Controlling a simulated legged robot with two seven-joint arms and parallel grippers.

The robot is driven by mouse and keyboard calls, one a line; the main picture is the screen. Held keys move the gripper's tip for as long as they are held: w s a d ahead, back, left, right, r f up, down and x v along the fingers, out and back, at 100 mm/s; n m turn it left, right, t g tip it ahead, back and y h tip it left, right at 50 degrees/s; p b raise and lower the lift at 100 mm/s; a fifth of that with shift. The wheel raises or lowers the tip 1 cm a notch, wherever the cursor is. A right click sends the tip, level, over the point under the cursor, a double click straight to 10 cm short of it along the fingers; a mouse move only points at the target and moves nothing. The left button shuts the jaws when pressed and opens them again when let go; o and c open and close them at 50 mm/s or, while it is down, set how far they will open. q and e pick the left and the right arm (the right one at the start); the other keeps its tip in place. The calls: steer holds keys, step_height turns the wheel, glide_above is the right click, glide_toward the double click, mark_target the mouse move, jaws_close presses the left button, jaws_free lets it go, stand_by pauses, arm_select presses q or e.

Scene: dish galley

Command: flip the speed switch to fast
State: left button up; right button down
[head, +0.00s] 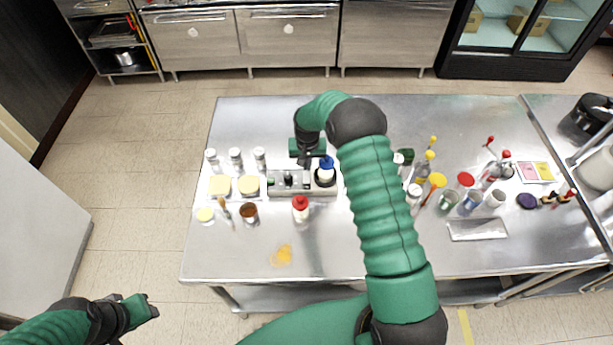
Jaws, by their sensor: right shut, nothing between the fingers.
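A low metal device (275,190) sits on the steel table, left of the table's middle. Small dark controls (288,178) show on its top; which one is the speed switch, and its position, is too small to tell. A white bottle with a blue cap (326,164) stands on a dark round seat at the device's right end. My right gripper (306,161) is shut and empty, just above and behind the device, close to the bottle's left side. Contact with the device cannot be told. My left gripper (146,306) is low at the left, away from the table; its opening is unclear.
A red-capped bottle (300,209) and a brown jar (249,212) stand in front of the device. Several white-capped bottles (235,158) stand at the left. Cups and bottles crowd the right half. A yellow spill (281,256) lies near the front edge.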

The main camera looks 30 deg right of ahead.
steer(key=shift+a, duration=0.1)
arm_select(q)
steer(key=shift+a, duration=0.35)
arm_select(e)
steer(key=shift+a+r, duration=0.1)
steer(key=shift+a, duration=0.1)
arm_select(q)
steer(key=shift+d+f, duration=0.2)
steer(key=shift+d, duration=0.1)
arm_select(e)
steer(key=shift+d+f, duration=0.2)
steer(key=shift+f, duration=0.15)
arm_select(q)
steer(key=shift+a+f+b, duration=0.15)
steer(key=shift+f+b, duration=0.1)
steer(key=shift+b, duration=0.2)
arm_select(e)
steer(key=shift+a+f, duration=0.1)
steer(key=shift+f, duration=0.15)
